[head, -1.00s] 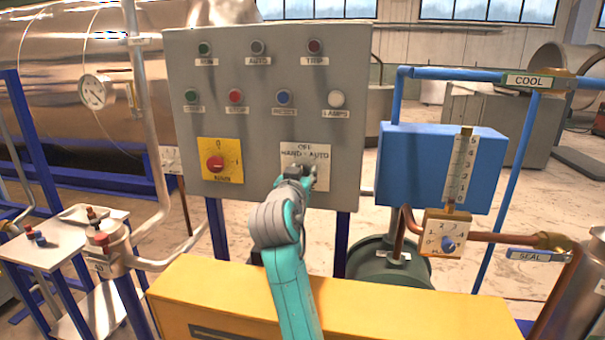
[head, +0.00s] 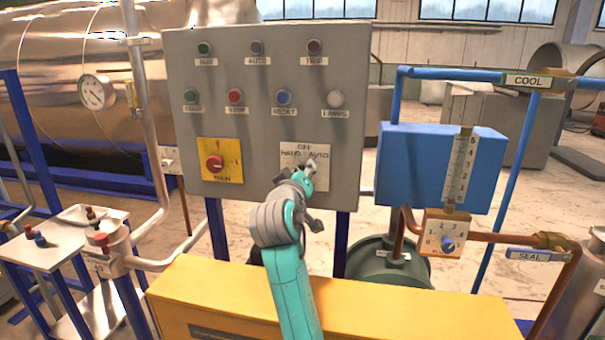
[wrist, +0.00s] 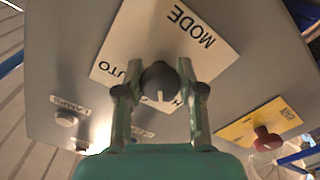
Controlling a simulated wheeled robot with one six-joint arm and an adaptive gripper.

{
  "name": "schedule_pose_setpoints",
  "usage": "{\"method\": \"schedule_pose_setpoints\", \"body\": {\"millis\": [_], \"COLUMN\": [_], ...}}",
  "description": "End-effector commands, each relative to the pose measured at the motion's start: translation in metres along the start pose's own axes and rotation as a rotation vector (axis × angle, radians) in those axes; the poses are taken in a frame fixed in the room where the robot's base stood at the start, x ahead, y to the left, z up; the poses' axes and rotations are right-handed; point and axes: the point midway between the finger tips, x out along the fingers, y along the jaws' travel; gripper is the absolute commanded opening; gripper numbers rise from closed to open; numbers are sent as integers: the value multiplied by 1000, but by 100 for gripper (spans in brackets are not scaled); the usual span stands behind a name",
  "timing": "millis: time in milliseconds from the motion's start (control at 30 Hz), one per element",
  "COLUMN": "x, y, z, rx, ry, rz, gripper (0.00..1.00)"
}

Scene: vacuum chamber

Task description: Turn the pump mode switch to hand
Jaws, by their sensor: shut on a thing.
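The pump mode switch is a dark round knob (wrist: 158,80) on a white plate (head: 318,152) marked OFF, HAND and AUTO, low on the right of the grey panel. My gripper (head: 309,172) is at this plate and hides the knob in the head view. In the wrist view my gripper (wrist: 160,88) has one finger on each side of the knob and is shut on it. The plate looks upside down and tilted there. The knob's white mark points down in that view, seemingly between OFF and HAND. The HAND lettering is mostly hidden by the right finger.
A red main switch (head: 215,163) on a yellow plate sits left of the mode plate. Lamps and buttons, including a white one (head: 336,99), are above. A yellow box (head: 400,300) stands below the panel, and a blue tank (head: 430,160) to the right.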

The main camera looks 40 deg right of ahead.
Motion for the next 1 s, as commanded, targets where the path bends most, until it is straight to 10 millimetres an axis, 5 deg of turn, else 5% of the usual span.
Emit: {"method": "schedule_pose_setpoints", "body": {"millis": [833,867,933,1000], "x": [0,0,0,0], "y": [0,0,0,0], "z": [0,0,0,0], "rx": [-141,-141,-141,-141], "ry": [1,1,1,0], "rz": [-1,-1,-1,-1], "gripper": [3,45,63,63]}}
